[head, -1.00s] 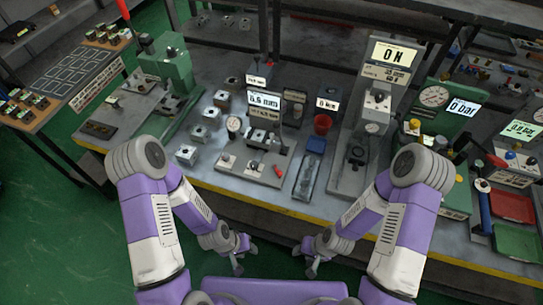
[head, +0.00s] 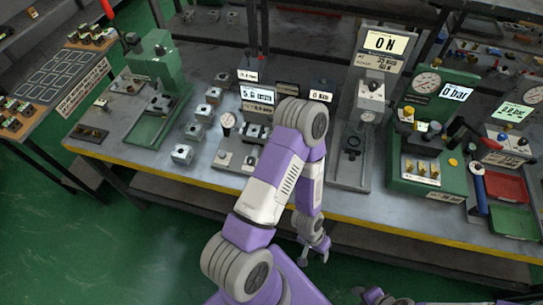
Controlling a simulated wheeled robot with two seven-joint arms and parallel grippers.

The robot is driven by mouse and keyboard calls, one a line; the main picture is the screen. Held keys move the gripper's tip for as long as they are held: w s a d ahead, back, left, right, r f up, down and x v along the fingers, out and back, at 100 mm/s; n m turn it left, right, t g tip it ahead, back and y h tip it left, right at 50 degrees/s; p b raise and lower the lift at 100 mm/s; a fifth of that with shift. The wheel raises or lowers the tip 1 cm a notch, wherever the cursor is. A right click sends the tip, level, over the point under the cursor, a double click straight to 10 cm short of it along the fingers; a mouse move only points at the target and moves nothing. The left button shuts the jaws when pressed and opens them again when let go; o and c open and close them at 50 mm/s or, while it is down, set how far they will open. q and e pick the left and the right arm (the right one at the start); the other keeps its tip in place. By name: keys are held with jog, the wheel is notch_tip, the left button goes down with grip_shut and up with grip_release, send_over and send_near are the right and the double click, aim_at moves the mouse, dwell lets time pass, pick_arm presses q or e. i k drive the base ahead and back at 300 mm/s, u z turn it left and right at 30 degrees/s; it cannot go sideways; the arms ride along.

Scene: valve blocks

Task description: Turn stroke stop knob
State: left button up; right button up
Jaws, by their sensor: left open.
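I cannot pick out the stroke stop knob for certain. A station with a millimetre display (head: 257,95) and a round dial gauge (head: 228,121) stands mid-bench, its base plate (head: 228,160) partly hidden behind my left arm. My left gripper (head: 315,254) is open and empty, hanging low in front of the bench's yellow front edge, apart from the station. My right gripper (head: 378,297) shows only in part at the bottom edge, and its jaws are unclear.
A grey press with a 0 N display (head: 385,42) stands right of my arm. A green gauge station (head: 418,170) and red tray (head: 504,188) lie farther right. The yellow bench edge (head: 170,174) runs along the front.

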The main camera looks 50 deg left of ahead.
aim_at(251, 161)
jog(key=k, duration=0.45)
jog(key=u, duration=0.7)
